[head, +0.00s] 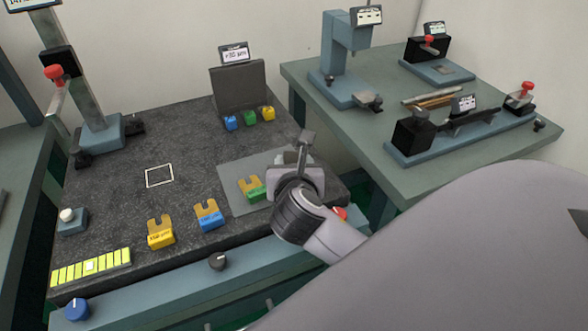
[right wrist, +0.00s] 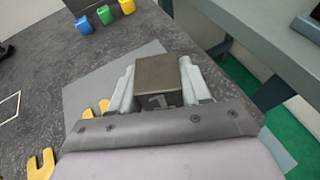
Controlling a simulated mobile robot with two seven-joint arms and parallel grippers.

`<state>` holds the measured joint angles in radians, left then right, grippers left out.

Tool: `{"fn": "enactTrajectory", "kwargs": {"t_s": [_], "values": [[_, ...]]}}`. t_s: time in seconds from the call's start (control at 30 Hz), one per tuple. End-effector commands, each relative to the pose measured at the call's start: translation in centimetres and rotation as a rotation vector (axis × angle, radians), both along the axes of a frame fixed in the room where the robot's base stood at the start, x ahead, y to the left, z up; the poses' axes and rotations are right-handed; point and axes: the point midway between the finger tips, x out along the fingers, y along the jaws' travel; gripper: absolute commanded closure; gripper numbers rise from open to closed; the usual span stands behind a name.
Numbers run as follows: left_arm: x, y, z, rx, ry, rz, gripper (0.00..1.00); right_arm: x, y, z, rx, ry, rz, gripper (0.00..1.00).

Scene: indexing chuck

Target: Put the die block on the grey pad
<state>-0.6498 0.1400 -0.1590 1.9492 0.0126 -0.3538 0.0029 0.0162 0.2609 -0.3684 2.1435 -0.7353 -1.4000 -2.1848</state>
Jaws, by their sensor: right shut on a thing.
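The die block (right wrist: 159,80) is a dark brown-grey metal cube with a light mark like a 1 on one face. My right gripper (right wrist: 160,88) is shut on it, with a finger on each side. In the head view my right gripper (head: 304,160) is over the right part of the grey pad (head: 238,170). The pad is a flat lighter grey sheet on the dark speckled plate, and it also shows in the wrist view (right wrist: 95,84). The gap between block and pad cannot be told. My left gripper is not in view.
A green fork-shaped piece (head: 256,193) lies on the pad beside my gripper. Blue (head: 209,218) and yellow (head: 160,236) ones stand left of it. Small coloured blocks (head: 249,118) stand behind. A white square outline (head: 159,175) marks clear plate. A side bench (head: 400,170) stands right.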

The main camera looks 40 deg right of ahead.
Motion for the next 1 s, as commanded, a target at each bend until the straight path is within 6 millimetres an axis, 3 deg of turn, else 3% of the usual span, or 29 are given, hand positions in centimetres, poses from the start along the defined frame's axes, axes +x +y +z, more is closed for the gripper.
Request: {"fn": "enactTrajectory", "kwargs": {"t_s": [0.43, 0.47, 0.5, 0.53, 1.0], "values": [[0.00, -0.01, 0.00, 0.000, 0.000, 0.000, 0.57, 0.06, -0.02, -0.80, -0.002, -0.006, 0.000, 1.00], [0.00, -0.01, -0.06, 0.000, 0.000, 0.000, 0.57, 0.01, 0.02, -1.05, 0.000, -0.001, 0.001, 0.46], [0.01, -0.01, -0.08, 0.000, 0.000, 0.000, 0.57, 0.01, 0.01, -1.06, 0.000, -0.001, 0.001, 0.33], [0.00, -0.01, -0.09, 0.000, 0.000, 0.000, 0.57, 0.01, 0.01, -1.06, -0.001, -0.001, 0.000, 0.27], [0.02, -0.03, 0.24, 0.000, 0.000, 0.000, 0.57, 0.07, -0.06, -0.47, 0.000, 0.000, 0.000, 0.27]]}}
